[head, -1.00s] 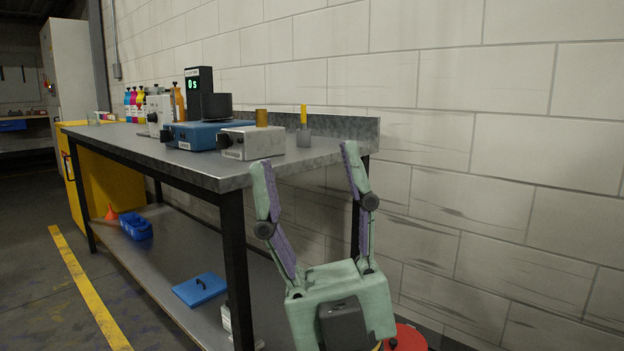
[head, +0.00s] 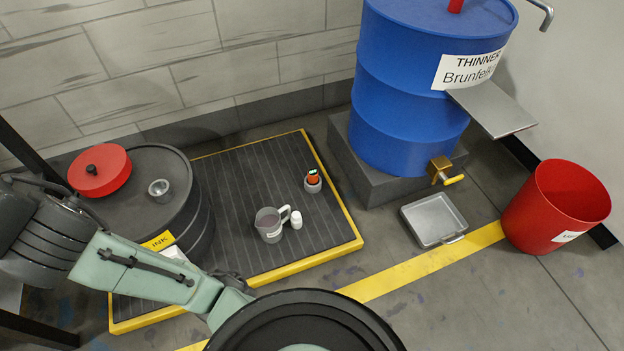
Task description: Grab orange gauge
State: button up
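A small orange gauge (head: 313,177) with a dark top and a small green mark stands upright in a grey round holder (head: 312,187). The holder is on a dark ribbed platform with a yellow edge (head: 342,205), near its right side. My gripper's fingers are not in view. Only links of my arm show, at the lower left and bottom, apart from the gauge in the picture.
A grey mug (head: 268,226) and a white bottle (head: 296,219) stand nearer on the platform. A dark ink drum (head: 207,225) with a red lid (head: 98,172) stands left. A blue thinner drum (head: 405,100), metal tray (head: 433,219) and red bin (head: 556,205) are right.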

aim_at(313, 173)
jog(key=i+l+u, duration=0.1)
jog(key=i+l, duration=0.45)
jog(key=i+l+u, duration=0.1)
jog(key=i+l, duration=0.4)
jog(key=l, duration=0.25)
